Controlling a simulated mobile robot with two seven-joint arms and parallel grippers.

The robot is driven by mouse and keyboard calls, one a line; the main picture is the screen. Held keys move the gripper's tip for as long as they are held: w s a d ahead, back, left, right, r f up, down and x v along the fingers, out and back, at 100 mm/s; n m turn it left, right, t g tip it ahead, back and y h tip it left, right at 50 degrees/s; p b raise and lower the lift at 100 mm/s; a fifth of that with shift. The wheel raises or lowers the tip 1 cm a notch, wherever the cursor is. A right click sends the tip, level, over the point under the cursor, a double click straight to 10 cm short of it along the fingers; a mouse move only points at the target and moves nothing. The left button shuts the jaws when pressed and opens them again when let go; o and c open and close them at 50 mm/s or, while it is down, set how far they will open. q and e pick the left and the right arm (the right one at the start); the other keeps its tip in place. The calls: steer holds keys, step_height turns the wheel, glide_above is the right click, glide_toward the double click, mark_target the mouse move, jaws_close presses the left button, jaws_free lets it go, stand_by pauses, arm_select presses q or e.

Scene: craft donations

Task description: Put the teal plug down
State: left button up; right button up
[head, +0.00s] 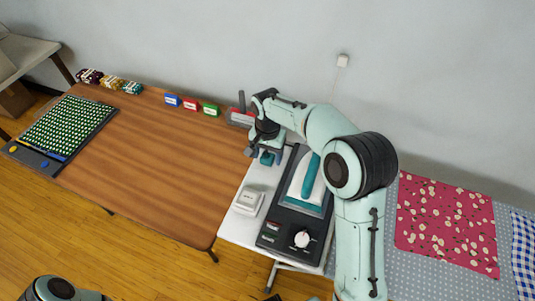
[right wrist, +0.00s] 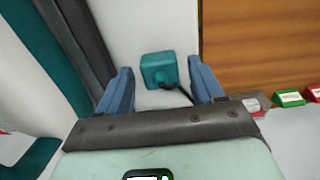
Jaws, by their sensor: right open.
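The teal plug (head: 267,158) is a small block on the white table (head: 232,226), just left of the dark machine. In the right wrist view the plug (right wrist: 158,70) sits on the white surface with a dark cord running from it toward me. My right gripper (head: 265,153) is open. In the right wrist view its blue fingers (right wrist: 161,76) stand on either side of the plug, with a clear gap on both sides. My left gripper is not in view.
A dark press-like machine (head: 270,239) with a teal-handled iron stands right of the plug. A white box (head: 248,201) lies in front. A brown table (head: 150,150) adjoins at left, largely clear, with blue, red and green boxes (head: 191,104) at its back. A wall outlet (head: 343,60) is above.

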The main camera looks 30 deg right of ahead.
mark_target(267, 156)
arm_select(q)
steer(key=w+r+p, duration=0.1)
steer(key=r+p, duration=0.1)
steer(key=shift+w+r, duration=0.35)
arm_select(e)
step_height(267, 156, up, 13)
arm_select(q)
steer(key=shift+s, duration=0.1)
arm_select(e)
steer(key=shift+f, duration=0.15)
